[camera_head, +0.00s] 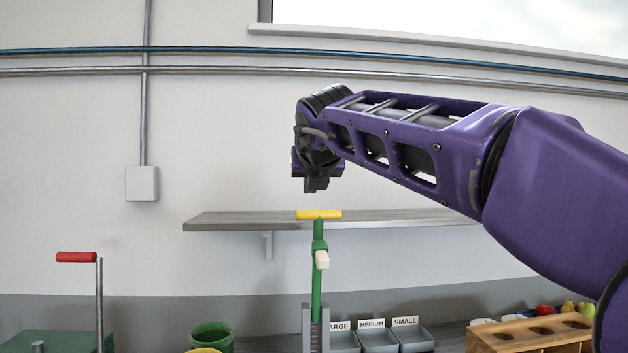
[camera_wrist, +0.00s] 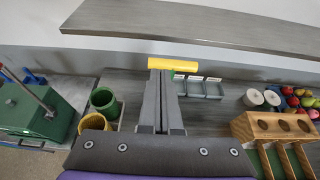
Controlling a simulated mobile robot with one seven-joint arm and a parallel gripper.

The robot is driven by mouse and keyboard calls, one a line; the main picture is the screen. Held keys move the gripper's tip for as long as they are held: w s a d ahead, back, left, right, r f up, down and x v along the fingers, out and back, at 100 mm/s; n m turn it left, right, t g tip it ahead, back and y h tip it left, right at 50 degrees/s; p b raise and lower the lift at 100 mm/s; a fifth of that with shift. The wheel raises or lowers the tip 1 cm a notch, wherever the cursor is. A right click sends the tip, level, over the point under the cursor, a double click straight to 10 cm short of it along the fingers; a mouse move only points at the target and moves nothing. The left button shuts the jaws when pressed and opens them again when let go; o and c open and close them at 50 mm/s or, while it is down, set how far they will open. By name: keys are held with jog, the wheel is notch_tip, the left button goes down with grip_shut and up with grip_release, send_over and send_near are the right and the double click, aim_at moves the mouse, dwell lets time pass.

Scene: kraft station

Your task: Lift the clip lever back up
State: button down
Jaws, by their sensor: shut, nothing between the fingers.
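A green lever (camera_head: 317,275) with a yellow crossbar handle (camera_head: 330,214) on top stands nearly upright in the head view, with a cream knob (camera_head: 322,260) on its side. Grey upright plates (camera_head: 306,325) flank its lower end. I cannot tell whether this is the clip lever. My gripper (camera_head: 316,187) is shut and empty, pointing down a little above the yellow handle. In the wrist view, my gripper (camera_wrist: 161,75) covers the green shaft, and the yellow handle (camera_wrist: 175,65) shows just past the fingertips.
A red-handled lever (camera_head: 77,257) on a green base stands at left. Green and yellow cups (camera_head: 212,335) sit between. Labelled grey bins (camera_head: 411,338), a wooden rack (camera_head: 528,335) and fruit (camera_head: 566,306) are at right. A grey shelf (camera_head: 400,217) runs along the wall behind.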

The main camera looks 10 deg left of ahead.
jog(key=v, duration=0.5)
jog(key=shift+b, duration=0.3)
jog(key=shift+w, duration=0.1)
